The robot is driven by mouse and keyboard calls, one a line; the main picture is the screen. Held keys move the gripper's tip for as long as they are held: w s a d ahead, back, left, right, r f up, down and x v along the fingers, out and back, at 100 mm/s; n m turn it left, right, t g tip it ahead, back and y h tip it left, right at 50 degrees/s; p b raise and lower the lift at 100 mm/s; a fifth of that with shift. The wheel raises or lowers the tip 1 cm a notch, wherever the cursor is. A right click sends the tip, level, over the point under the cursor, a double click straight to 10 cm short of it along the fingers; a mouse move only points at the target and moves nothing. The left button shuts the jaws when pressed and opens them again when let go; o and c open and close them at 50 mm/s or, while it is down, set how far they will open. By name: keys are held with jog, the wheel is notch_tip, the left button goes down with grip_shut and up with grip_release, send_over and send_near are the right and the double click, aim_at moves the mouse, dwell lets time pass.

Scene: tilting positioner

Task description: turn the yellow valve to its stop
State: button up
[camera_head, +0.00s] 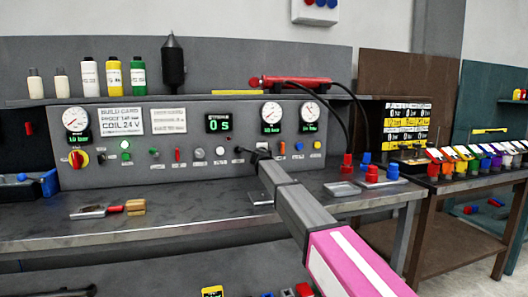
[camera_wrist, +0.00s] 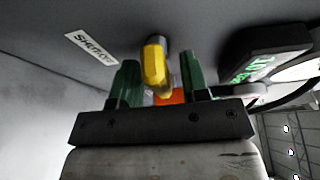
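The yellow valve (camera_wrist: 155,68) shows in the wrist view as a yellow handle on a short stem at the grey panel. A white label reading roughly SHUT-OFF (camera_wrist: 91,48) is beside it. My gripper (camera_wrist: 160,63) is open, with one green finger on each side of the handle and a visible gap on both sides. In the head view my gripper (camera_head: 258,155) is at the lower middle of the panel, and I cannot make out the valve there; my gripper seems to cover it.
The grey panel (camera_head: 190,180) carries gauges, a green 0 s display (camera_head: 218,124) and a row of small knobs. A tan block (camera_head: 135,207) lies on the bench. An orange part (camera_wrist: 170,97) shows behind the fingers.

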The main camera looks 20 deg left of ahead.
jog(key=shift+s, duration=0.15)
jog(key=s+d, duration=0.1)
jog(key=s, duration=0.9)
jog(key=shift+s+d, duration=0.25)
jog(key=shift+d, duration=0.1)
